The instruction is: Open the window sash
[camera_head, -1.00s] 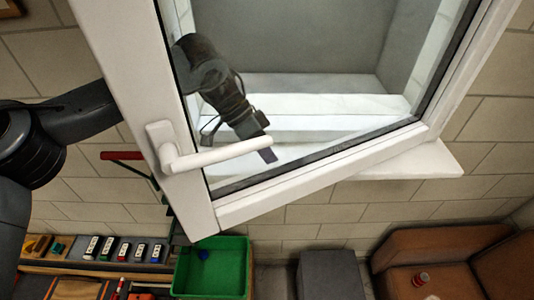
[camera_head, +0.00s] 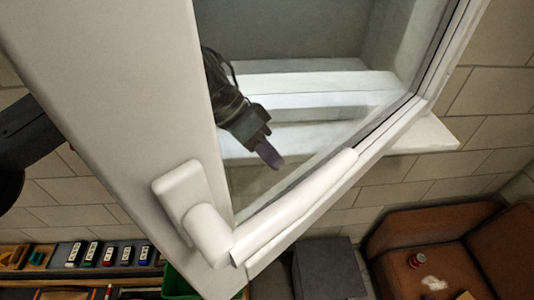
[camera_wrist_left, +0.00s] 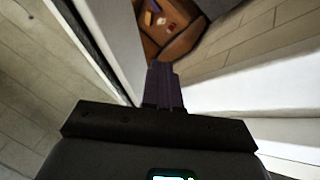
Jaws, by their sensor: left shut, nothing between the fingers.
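The white window sash (camera_head: 120,110) stands swung inward, close to the head camera, with its glass pane in the middle. Its white handle (camera_head: 270,218) sits at the lower corner and points to the right. My left gripper (camera_head: 272,158) shows through the glass, on the far side of the sash, above the white sill (camera_head: 430,138). It is shut and holds nothing. In the left wrist view its fingers (camera_wrist_left: 164,85) are together beside the white sash frame (camera_wrist_left: 110,40). I cannot tell whether they touch it. My right gripper is not in view.
A brown armchair (camera_head: 395,245) stands at the lower right beside a grey box (camera_head: 327,270). Brick wall lies behind.

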